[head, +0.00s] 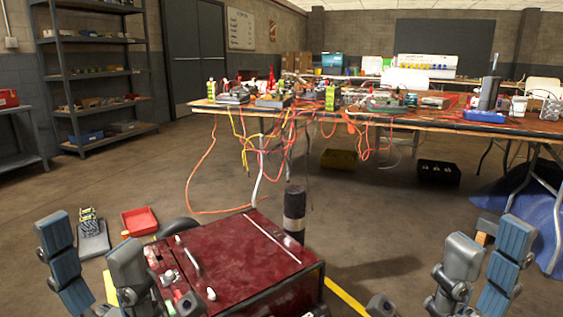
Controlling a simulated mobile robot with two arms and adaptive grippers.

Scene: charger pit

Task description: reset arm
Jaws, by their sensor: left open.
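My left arm comes in at the lower left, with blue and grey links. Its gripper end (187,303) is low in the picture, in front of the dark red box, and open; its fingers are hard to make out. I see nothing held in it. My right arm comes in at the lower right, bent, with similar links. The two arms are apart from each other.
A scuffed dark red box (245,250) fills the front middle, a black cylinder (294,212) behind it. A red tray (139,221) lies on the floor at left. Hanging cables (262,150) trail from the cluttered long table (430,122). Floor (400,215) between is mostly clear.

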